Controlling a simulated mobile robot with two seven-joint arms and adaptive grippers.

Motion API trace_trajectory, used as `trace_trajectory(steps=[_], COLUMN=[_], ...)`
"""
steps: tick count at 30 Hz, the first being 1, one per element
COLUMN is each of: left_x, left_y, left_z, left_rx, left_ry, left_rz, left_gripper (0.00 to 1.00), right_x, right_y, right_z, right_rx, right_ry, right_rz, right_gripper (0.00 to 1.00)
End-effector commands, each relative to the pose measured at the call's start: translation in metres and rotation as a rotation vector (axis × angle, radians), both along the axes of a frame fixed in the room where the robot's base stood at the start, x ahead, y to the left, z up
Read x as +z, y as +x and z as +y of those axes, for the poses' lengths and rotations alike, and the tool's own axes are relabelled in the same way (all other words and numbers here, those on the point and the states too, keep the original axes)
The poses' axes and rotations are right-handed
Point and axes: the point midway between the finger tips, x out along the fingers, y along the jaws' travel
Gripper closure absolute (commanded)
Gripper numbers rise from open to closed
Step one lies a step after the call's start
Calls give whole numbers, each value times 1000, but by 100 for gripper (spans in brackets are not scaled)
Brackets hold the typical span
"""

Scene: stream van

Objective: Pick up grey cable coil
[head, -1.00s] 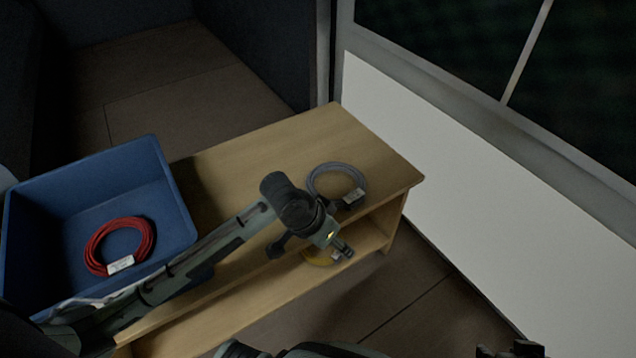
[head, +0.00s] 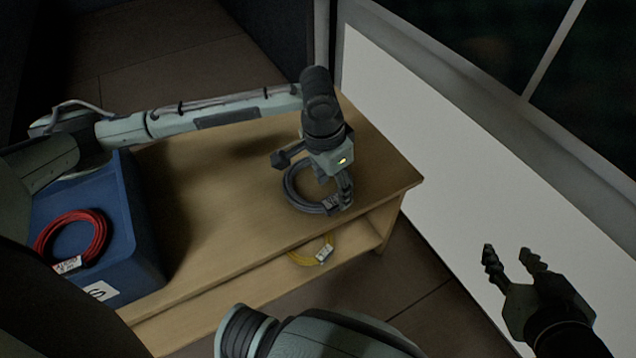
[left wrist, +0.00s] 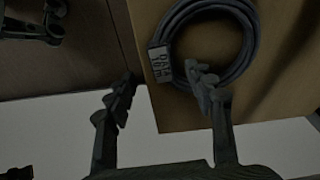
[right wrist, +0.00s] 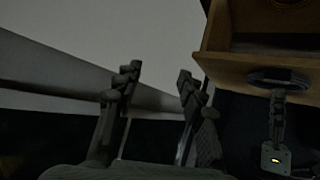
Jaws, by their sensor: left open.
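The grey cable coil (head: 291,187) lies flat near the right end of the wooden table. It also shows in the left wrist view (left wrist: 244,62), with a white label (left wrist: 160,62) on its near side. My left gripper (head: 338,192) points down over the coil's right part and hides some of it. In the left wrist view my left gripper (left wrist: 163,84) is open; one finger overlaps the coil, the other is outside it past the table edge. Contact cannot be told. My right gripper (head: 508,262) is open and empty, off to the right of the table; it also shows in the right wrist view (right wrist: 157,82).
A blue bin (head: 135,220) holding a red cable coil (head: 72,238) stands at the table's left. A yellow cable coil (head: 310,251) lies on the shelf below the wooden tabletop (head: 220,200). A white wall panel (head: 430,130) stands to the right.

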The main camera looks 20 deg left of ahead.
Motion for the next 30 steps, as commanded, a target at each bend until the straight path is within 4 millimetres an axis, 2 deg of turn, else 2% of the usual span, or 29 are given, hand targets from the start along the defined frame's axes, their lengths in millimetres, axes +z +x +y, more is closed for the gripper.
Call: trace_trajectory(steps=[3, 9, 19, 30], left_x=[-17, -37, -40, -40], left_y=[3, 6, 7, 7], left_z=[0, -2, -2, -2], left_rx=[0, -1, -2, -2], left_ry=[1, 0, 0, 0], left_rz=[1, 1, -1, -1], left_gripper=[46, 46, 46, 92], right_x=[14, 37, 44, 44], right_y=[10, 20, 22, 22], right_z=[15, 32, 36, 36], right_rx=[26, 56, 63, 63], right_ry=[37, 85, 97, 96], right_rz=[-92, -212, -240, -239], right_gripper=[60, 60, 60, 60])
